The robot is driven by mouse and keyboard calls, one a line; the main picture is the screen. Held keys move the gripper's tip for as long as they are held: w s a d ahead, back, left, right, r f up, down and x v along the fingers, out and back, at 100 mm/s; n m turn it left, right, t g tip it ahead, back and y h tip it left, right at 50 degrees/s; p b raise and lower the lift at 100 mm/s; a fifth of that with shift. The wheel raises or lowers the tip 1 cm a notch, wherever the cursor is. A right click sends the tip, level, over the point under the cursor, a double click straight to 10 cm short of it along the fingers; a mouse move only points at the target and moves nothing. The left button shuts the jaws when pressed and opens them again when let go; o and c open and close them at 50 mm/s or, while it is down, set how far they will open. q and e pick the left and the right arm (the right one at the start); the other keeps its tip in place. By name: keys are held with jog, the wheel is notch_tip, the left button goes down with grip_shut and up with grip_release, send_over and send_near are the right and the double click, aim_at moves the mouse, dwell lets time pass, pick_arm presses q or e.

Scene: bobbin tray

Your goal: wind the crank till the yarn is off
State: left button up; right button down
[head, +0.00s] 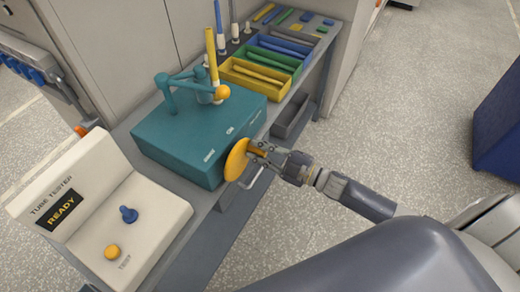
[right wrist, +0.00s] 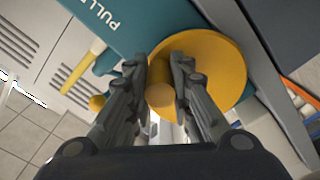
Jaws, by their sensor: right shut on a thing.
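The crank is a yellow disc (head: 237,159) on the right side of a teal box (head: 190,143); it also shows in the right wrist view (right wrist: 215,75). My right gripper (head: 257,150) is shut on the crank's orange-yellow knob (right wrist: 160,98), which sits between the two fingers. On top of the teal box stands a jointed teal arm (head: 180,78) with a yellow ball (head: 222,92) at its end. A yellow tube (head: 211,55) stands upright behind that arm. I cannot make out yarn on it. My left gripper is not in view.
A white tube tester (head: 150,215) reading READY, with blue and yellow knobs, stands at the left. Yellow, green and blue trays (head: 234,79) of tubes lie behind the teal box. A dark blue bin (head: 500,125) stands at far right. The floor between is clear.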

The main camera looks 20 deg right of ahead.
jog(key=shift+a, duration=0.1)
dwell(0.3)
jog(key=c, duration=1.4)
grip_release()
jog(key=v, duration=1.2)
